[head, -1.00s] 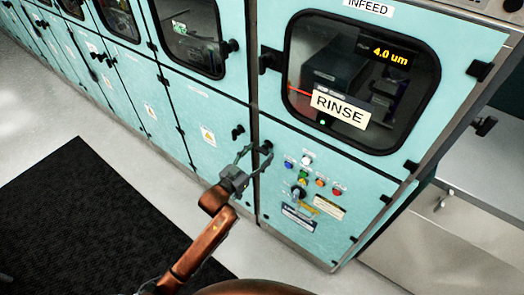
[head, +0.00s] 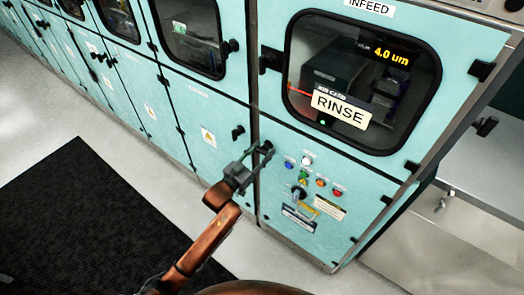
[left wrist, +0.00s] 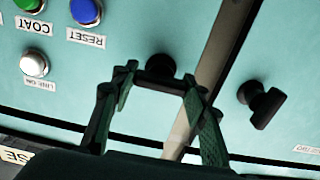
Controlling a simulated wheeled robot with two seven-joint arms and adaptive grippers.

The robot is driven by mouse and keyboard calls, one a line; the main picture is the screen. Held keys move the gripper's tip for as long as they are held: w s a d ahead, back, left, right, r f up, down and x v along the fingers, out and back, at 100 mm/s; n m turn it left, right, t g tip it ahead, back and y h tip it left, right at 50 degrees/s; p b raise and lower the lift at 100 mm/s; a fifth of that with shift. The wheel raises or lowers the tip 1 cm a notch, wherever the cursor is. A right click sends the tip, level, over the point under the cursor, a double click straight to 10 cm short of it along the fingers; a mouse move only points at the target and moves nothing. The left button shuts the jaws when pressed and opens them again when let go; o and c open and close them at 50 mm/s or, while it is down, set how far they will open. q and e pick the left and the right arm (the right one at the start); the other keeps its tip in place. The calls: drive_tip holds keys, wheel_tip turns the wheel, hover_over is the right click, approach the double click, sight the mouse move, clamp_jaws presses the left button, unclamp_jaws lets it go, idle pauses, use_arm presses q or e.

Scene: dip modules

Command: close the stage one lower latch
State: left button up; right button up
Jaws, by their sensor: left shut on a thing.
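A black latch (head: 267,147) sits at the upper left corner of the lower teal panel under the window with the RINSE sign. My left gripper (head: 257,152) has its fingers on either side of this latch and is shut on it. In the left wrist view the latch (left wrist: 160,68) lies between the two fingertips (left wrist: 160,80), partly hidden by them. A second black latch (head: 237,132) stands on the neighbouring panel to the left, clear of my fingers; it also shows in the left wrist view (left wrist: 264,104). My right gripper is not in view.
Several coloured buttons (head: 320,182) and a labelled switch (head: 299,193) sit on the panel right of my gripper. Upper latches and window frames line the cabinets. A black mat (head: 90,225) lies on the open floor at the left.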

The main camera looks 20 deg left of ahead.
use_arm(q)
drive_tip(key=shift+c, duration=1)
drive_tip(key=shift+r+n+p, duration=0.15)
drive_tip(key=shift+n+p, duration=0.35)
drive_tip(key=shift+p, duration=0.25)
drive_tip(key=n+p, duration=0.4)
drive_tip(key=p, duration=0.1)
drive_tip(key=shift+a+r+n+p, duration=0.1)
drive_tip(key=shift+n+p, duration=0.25)
drive_tip(key=shift+n, duration=0.05)
drive_tip(key=shift+n+p, duration=0.75)
drive_tip(key=shift+n, duration=0.05)
drive_tip(key=n+p, duration=0.1)
drive_tip(key=n, duration=0.1)
drive_tip(key=shift+n+p, duration=0.4)
drive_tip(key=n, duration=0.1)
drive_tip(key=n+p, duration=0.1)
drive_tip(key=shift+a+f+n, duration=0.1)
drive_tip(key=shift+f+n, duration=0.1)
drive_tip(key=shift+n, duration=0.2)
drive_tip(key=n+p, duration=0.1)
drive_tip(key=n, duration=0.2)
drive_tip(key=shift+w+f+n, duration=0.1)
drive_tip(key=shift+n, duration=0.9)
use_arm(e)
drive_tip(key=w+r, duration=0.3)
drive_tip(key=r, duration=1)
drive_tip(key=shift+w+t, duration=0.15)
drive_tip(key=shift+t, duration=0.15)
